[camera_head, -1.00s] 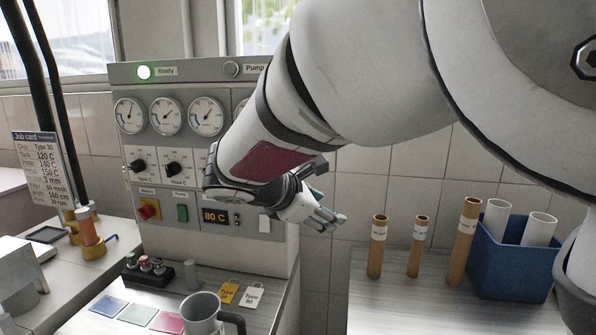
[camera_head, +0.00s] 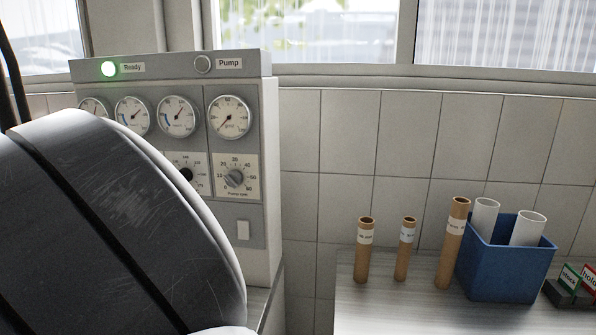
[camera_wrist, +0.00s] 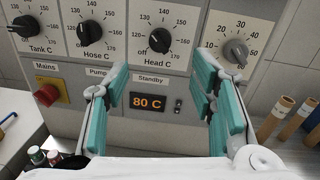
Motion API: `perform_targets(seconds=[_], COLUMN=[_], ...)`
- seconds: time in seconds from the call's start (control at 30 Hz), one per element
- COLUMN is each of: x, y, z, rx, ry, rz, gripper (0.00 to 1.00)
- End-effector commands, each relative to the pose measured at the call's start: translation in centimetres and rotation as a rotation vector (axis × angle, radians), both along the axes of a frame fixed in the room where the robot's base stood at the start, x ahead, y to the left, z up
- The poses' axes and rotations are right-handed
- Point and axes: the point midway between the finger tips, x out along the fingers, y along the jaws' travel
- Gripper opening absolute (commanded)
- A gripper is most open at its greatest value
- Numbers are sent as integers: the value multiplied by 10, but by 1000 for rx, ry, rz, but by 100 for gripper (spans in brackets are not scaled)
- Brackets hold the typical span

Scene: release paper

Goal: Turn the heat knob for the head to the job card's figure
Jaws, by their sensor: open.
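The Head C knob (camera_wrist: 160,40) is black, on a white scale plate in the wrist view; its exact setting is too small to read surely. In the head view it is partly hidden behind my arm (camera_head: 187,174). My gripper (camera_wrist: 165,80) is open and empty, its teal-padded fingers apart below the knob, one on each side, not around it. The orange display (camera_wrist: 149,102) reads 80 C between the fingers. The job card is not in view now.
The Hose C knob (camera_wrist: 90,33) and Tank C knob (camera_wrist: 25,25) are left of Head C; the grey pump knob (camera_wrist: 235,50) is right. A red Mains switch (camera_wrist: 47,95) is lower left. Cardboard tubes (camera_head: 363,250) and a blue bin (camera_head: 505,270) stand right.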

Motion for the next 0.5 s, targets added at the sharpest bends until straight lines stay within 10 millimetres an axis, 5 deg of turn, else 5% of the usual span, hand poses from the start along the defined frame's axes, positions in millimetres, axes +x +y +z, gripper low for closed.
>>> perform_targets(seconds=[0.5], x=[97], y=[-3], z=[0], rx=[3], ry=[1], rz=[-2], gripper=[51])
